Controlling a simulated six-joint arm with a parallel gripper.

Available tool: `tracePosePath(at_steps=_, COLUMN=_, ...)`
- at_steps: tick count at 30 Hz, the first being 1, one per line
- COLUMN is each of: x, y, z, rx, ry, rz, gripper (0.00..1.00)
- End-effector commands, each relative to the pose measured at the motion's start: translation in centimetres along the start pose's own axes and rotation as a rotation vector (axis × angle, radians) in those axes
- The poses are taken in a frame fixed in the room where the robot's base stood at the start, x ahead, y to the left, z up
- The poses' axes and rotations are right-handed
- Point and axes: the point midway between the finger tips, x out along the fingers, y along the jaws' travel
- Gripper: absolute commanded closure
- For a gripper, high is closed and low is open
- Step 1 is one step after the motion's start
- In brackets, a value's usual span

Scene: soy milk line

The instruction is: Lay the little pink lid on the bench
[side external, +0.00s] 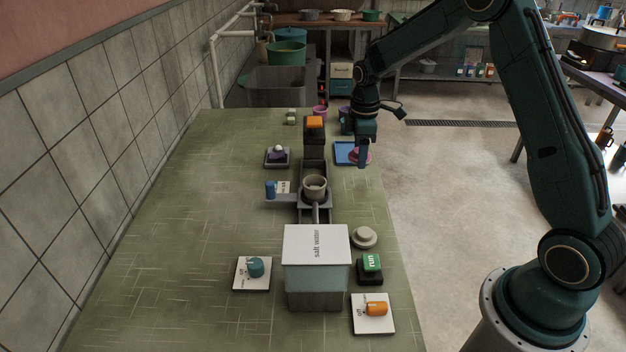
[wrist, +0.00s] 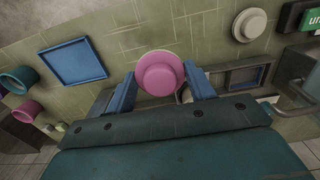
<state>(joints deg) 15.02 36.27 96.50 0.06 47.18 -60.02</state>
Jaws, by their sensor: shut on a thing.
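The little pink lid (wrist: 160,73) is a round disc with a raised knob. My gripper (wrist: 160,88) is shut on it, with one blue finger at each side. In the side external view the lid (side external: 355,157) shows partly behind the fingers of my gripper (side external: 362,158), over the right edge of the blue tray in the picture. In the wrist view it appears held above the green bench (wrist: 195,38). The exact gap below it is hard to tell.
The blue tray (side external: 341,146) looks empty in the wrist view. A cream lid (side external: 364,237) and green run button (side external: 371,262) lie nearer the camera. A grey pot (side external: 314,190) stands mid-bench. A pink cup (side external: 320,111) stands behind. The bench's left side has free room.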

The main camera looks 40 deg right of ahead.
Motion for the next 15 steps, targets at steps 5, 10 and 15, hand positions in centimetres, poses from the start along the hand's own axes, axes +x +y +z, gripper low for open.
tracePosePath(at_steps=5, x=3.5, y=-0.1, z=0.0, rx=0.000, ry=-0.002, rz=-0.003, gripper=0.68)
tracePosePath(at_steps=10, x=5.9, y=-0.1, z=0.0, rx=0.000, ry=-0.001, rz=-0.002, gripper=0.68)
tracePosePath(at_steps=15, x=6.8, y=0.0, z=0.0, rx=0.000, ry=0.000, rz=-0.001, gripper=0.68)
